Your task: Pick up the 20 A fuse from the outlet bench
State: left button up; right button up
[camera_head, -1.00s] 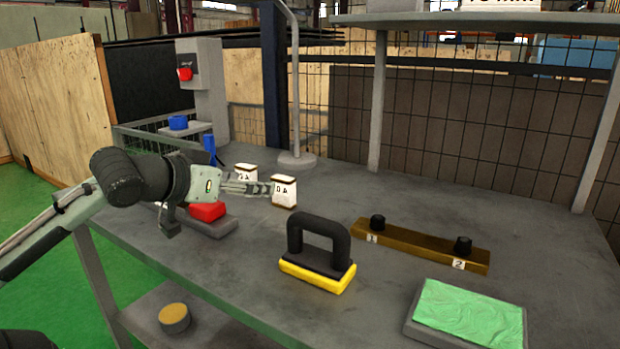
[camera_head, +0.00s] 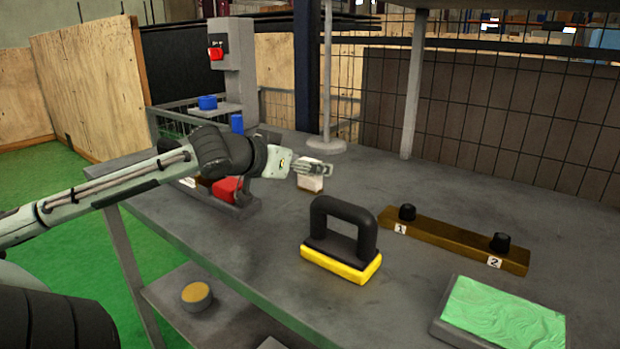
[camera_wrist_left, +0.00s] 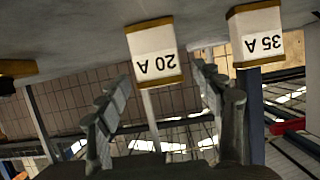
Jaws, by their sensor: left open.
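The 20 A fuse (camera_wrist_left: 155,52) is a white block with brown ends; it appears upside down in the left wrist view, framed between the fingertips. In the head view, the 20 A fuse (camera_head: 310,184) stands on the grey bench, partly covered by my left gripper (camera_head: 318,168). The gripper is open and empty, its fingers over or just before the fuse; I cannot tell the exact gap. The fingers also show in the left wrist view (camera_wrist_left: 153,88). The 35 A fuse (camera_wrist_left: 263,40) stands beside it in that view; in the head view my gripper hides it. My right gripper is not in view.
On the bench (camera_head: 270,240) are a black-handled yellow block (camera_head: 340,262), a brown bar with two black knobs (camera_head: 455,242) and a green-topped tray (camera_head: 503,312). A red item (camera_head: 226,189) sits by my left wrist. A pole base (camera_head: 325,147) stands behind.

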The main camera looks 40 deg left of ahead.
pick_arm(q)
jog(key=c, duration=1.2)
jog(key=shift+r, duration=0.1)
jog(key=shift+c, duration=0.5)
jog(key=shift+r, duration=0.1)
